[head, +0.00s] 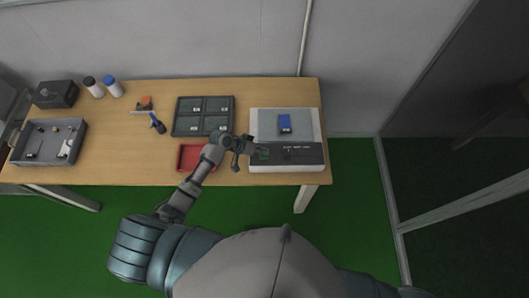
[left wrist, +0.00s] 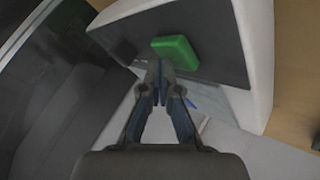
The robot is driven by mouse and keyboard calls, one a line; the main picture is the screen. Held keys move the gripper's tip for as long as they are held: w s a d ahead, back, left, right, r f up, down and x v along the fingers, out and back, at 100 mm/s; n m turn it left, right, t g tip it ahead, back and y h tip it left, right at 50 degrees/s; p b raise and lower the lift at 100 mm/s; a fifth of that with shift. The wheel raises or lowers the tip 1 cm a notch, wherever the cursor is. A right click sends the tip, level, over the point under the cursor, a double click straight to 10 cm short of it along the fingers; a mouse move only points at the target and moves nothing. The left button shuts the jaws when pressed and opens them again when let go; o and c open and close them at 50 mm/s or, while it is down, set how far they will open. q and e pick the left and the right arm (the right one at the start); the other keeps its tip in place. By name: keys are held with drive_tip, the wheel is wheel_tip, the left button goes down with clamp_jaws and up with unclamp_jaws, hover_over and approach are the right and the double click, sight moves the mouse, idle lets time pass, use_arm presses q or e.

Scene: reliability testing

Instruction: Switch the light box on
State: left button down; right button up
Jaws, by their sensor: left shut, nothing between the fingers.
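The light box (head: 260,121) is a white box with a dark front panel at the right end of the table. A blue object (head: 284,123) lies on its grey top surface. A green switch (head: 264,155) sits at the left of the dark panel; it also shows large in the left wrist view (left wrist: 175,52). My left gripper (head: 256,149) is shut and empty, close to the green switch. In the left wrist view its fingertips (left wrist: 160,68) are just below the switch; I cannot tell whether they touch it. My right gripper is not in view.
A red tray (head: 184,158) lies beside my left arm. A dark tray with compartments (head: 176,119) is behind it. A grey bin (head: 20,153), a black box (head: 56,94), two bottles (head: 111,86) and small tools (head: 157,123) stand further left.

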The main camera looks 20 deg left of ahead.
use_arm(q)
drive_tip(key=shift+a, duration=0.15)
drive_tip(key=shift+f, duration=0.45)
drive_tip(key=shift+s, duration=0.1)
idle(0.3)
drive_tip(key=shift+r+p, duration=0.4)
drive_tip(key=shift+p, duration=0.15)
drive_tip(key=shift+r, duration=0.1)
